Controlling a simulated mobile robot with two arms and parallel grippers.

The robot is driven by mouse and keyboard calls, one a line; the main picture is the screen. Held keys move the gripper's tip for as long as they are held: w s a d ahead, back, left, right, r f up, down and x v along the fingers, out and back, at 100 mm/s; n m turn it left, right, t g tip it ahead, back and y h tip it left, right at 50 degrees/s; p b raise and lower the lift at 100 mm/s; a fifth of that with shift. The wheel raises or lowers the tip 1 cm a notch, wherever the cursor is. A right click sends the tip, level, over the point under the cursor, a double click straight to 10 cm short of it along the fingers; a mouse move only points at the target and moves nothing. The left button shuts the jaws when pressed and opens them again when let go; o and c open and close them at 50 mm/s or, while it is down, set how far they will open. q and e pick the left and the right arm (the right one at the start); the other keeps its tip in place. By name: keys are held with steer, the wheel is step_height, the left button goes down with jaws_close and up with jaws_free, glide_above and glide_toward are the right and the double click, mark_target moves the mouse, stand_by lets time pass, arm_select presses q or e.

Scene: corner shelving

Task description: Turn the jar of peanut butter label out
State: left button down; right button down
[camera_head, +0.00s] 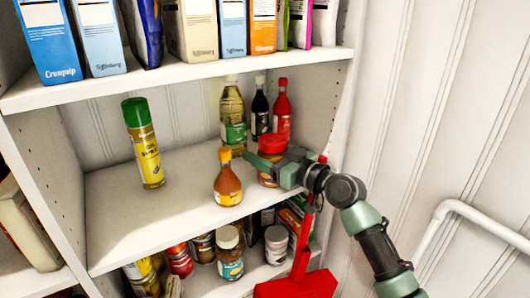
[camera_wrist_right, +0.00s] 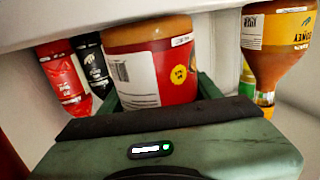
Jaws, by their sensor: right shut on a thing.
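The jar of peanut butter (camera_head: 272,144) has a red lid and stands on the middle shelf (camera_head: 105,215), at its right end. My right gripper (camera_head: 263,164) reaches in from the right and is shut on the jar, covering part of its side. In the right wrist view, where things show upside down, the jar (camera_wrist_right: 128,70) sits between the fingers of my right gripper (camera_wrist_right: 155,88). A white barcode panel and a round yellow mark on red face that camera. My left gripper is in neither view.
A honey bottle (camera_head: 228,185) stands close to the jar's left. An oil bottle (camera_head: 233,115), a dark bottle (camera_head: 260,112) and a red bottle (camera_head: 282,112) stand behind. A green-capped spray can (camera_head: 145,150) is farther left, with bare shelf between. The upper shelf (camera_head: 200,72) is overhead.

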steer(key=shift+r, duration=0.15)
steer(key=shift+c, duration=1.2)
jaws_free()
steer(key=shift+f, duration=0.2)
